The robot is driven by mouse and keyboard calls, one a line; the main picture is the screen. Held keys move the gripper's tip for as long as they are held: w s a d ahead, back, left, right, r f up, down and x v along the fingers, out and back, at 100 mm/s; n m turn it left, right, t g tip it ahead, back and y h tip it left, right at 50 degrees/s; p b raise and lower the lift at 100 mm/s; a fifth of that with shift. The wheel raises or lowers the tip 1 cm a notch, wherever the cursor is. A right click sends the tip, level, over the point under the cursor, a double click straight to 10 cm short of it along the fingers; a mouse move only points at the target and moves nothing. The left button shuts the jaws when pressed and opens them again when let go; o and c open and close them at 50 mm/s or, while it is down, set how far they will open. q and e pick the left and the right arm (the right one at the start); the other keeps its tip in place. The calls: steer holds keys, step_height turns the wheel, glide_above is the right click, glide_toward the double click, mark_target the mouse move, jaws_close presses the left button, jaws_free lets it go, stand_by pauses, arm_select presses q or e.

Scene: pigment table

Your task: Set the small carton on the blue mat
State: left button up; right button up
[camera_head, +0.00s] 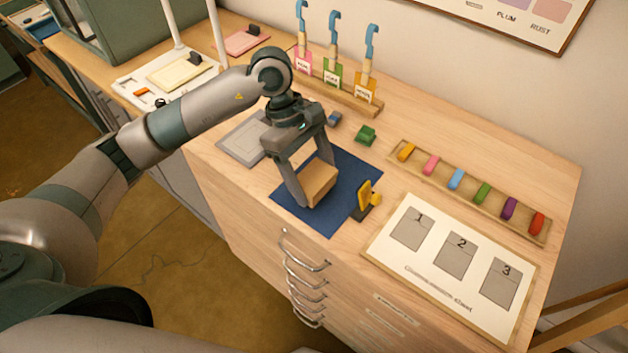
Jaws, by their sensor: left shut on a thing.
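The small carton (319,182) is a tan box between the fingers of my left gripper (306,188). The gripper points down and is shut on the carton. The carton is over the blue mat (298,215); I cannot tell whether it touches the mat or is held just above it. Part of the mat is hidden behind the gripper and carton. My right gripper does not show.
A yellow item on a dark base (366,200) stands at the mat's right edge. A grey tray (237,140) lies left of the mat. A green block (366,135) is behind it. A numbered sheet (417,264) and a rack of coloured blocks (515,221) are to the right.

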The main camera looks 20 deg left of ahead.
arm_select(q)
steer(key=shift+f+p, duration=0.4)
steer(key=shift+f, duration=0.9)
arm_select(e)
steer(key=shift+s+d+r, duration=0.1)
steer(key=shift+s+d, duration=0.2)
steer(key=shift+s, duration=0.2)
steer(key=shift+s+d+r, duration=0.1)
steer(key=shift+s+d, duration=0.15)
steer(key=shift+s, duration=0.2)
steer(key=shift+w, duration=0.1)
arm_select(q)
steer(key=o, duration=1.1)
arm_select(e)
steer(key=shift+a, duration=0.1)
